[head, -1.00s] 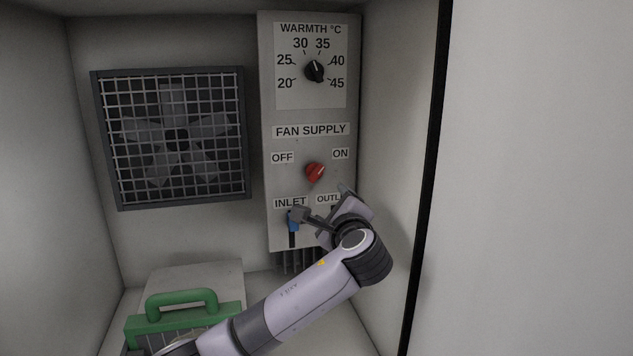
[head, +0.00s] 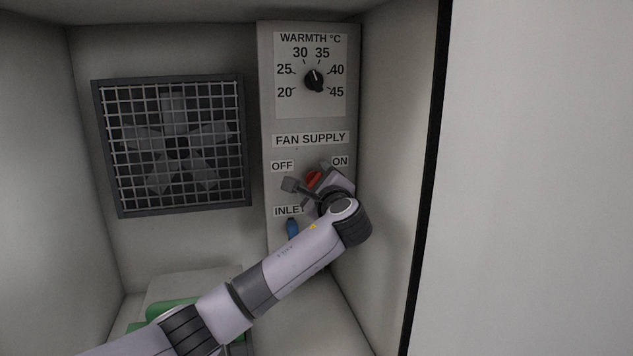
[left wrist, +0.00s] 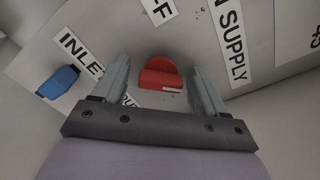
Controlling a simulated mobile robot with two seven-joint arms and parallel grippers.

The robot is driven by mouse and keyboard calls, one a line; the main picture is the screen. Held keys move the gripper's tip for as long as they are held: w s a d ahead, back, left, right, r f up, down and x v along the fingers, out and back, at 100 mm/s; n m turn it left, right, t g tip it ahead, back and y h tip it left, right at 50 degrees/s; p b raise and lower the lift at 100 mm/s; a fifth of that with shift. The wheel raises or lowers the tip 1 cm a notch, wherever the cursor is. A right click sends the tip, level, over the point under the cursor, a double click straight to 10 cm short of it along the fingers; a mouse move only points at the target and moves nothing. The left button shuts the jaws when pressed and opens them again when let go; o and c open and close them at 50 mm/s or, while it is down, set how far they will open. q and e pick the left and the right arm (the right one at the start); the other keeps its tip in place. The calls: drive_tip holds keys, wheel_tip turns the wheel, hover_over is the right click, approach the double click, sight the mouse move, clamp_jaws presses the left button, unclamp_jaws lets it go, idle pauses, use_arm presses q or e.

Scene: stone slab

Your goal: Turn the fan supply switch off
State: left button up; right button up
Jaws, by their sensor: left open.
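The fan supply switch is a red knob (head: 314,178) on the grey panel, between the OFF and ON labels. In the head view my left gripper (head: 308,184) is in front of it and hides part of it. In the left wrist view the red knob (left wrist: 161,76) lies between the two spread fingers (left wrist: 158,82), with a gap on each side. The left gripper is open and holds nothing. My right gripper is not in view.
The grey panel (head: 266,120) also carries a black warmth dial (head: 314,80) above and a blue inlet handle (head: 292,228) below. A caged fan (head: 172,145) is on the back wall. A green handle (head: 170,308) shows low left. The right side wall (head: 395,130) is close to my arm.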

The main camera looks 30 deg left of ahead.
use_arm(q)
drive_tip(key=c, duration=1.1)
drive_tip(key=shift+o, duration=0.2)
